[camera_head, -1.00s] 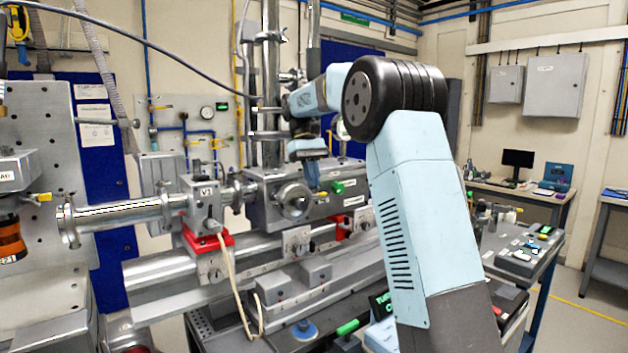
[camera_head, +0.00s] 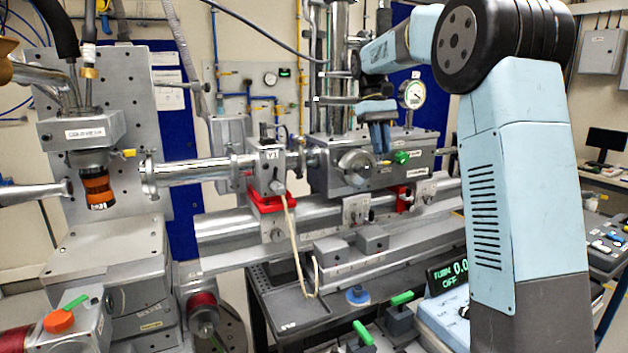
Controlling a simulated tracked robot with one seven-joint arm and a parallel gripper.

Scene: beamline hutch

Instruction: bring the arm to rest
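My arm rises at the right of the head view, light blue with a black elbow joint, and bends over toward the beamline. My gripper (camera_head: 380,138) is small and blue and points down. It appears in front of the grey valve box (camera_head: 412,163), near its green knob (camera_head: 401,157) and above a round metal handwheel (camera_head: 357,165). Whether it touches the box cannot be told. Its fingers look close together, but the gap is too small to make out. Nothing is clearly seen held in it.
A steel beam pipe (camera_head: 192,171) runs left from the V1 block (camera_head: 268,172). An orange-banded part (camera_head: 97,188) hangs at the left. A pressure gauge (camera_head: 412,94) is close behind my gripper. Below stand a grey tray (camera_head: 292,312) and a lit display (camera_head: 447,273).

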